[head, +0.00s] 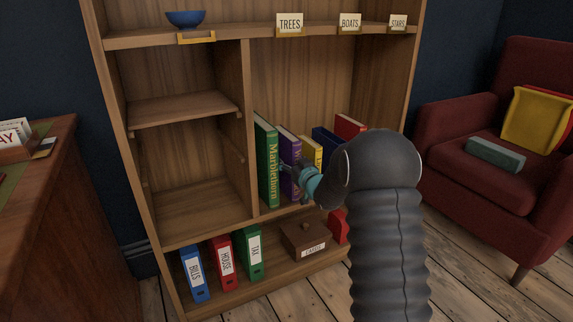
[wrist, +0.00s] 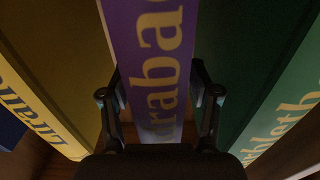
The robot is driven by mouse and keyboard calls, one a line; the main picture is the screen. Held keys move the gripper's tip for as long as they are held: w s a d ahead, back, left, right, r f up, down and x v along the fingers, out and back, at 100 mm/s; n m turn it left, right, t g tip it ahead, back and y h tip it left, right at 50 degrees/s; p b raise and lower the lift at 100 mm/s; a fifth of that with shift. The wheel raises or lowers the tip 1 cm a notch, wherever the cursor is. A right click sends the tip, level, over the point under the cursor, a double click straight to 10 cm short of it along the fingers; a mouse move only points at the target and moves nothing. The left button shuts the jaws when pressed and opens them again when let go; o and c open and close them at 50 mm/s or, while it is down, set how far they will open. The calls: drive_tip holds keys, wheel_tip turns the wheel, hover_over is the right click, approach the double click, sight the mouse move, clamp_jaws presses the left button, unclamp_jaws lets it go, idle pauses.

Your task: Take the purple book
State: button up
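The purple book (head: 290,155) stands upright on the middle shelf between the green book (head: 266,160) and the yellow book (head: 312,153). In the wrist view, the purple book's spine (wrist: 152,70) with pale lettering fills the middle. My gripper (wrist: 156,80) is open around this spine, with one finger on each side, close to its edges. I cannot tell whether the fingers touch it. In the head view, my gripper (head: 297,169) is at the lower part of the purple spine, and my arm hides part of the shelf behind it.
A blue book (head: 327,146) and a red book (head: 349,126) stand further right. The green book (wrist: 252,75) and yellow book (wrist: 50,70) flank the fingers closely. A wooden box (head: 306,238) and several binders (head: 226,261) stand below. The left compartments are empty.

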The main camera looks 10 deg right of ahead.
clamp_jaws()
drive_tip(key=shift+r, duration=0.1)
